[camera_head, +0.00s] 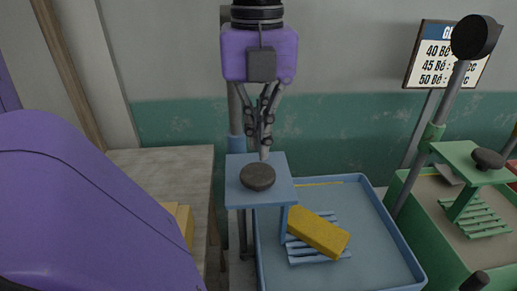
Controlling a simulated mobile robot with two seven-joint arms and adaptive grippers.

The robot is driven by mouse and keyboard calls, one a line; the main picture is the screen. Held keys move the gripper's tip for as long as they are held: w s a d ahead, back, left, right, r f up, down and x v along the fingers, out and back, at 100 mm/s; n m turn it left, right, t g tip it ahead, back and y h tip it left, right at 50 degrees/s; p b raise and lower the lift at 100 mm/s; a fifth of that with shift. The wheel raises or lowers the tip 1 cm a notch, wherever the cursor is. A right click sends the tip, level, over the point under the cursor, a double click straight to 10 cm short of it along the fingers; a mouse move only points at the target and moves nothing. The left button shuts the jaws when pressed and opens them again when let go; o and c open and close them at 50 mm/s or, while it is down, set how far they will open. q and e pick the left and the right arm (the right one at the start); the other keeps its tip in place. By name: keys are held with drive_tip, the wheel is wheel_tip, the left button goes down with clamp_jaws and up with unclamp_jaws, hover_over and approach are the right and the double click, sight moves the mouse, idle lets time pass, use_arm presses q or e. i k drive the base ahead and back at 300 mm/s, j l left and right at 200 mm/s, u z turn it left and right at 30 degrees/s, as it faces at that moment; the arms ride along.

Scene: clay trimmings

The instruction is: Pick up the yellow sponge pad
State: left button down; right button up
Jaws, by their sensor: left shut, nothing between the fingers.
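The yellow sponge pad (318,233) is a yellow block lying tilted on a light blue slatted rack (305,258) inside a blue tray (395,250). My left gripper (264,150) hangs fingers down, shut and empty. In the picture it is above and left of the pad, just over a small blue platform (237,197) that bears a dark round disc (257,177). I cannot tell whether its fingertips are behind or over the platform. My right gripper is not in view.
A green tray (425,210) with its own platform, dark knob (488,159) and slatted rack stands at the right. A grey table (150,165) is at the left. A yellow-tan block (181,220) there is partly hidden by my purple arm. A sign (447,52) is at the back.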

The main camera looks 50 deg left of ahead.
sight(327, 238)
drive_tip(key=k+l, duration=0.75)
drive_tip(key=l, duration=0.2)
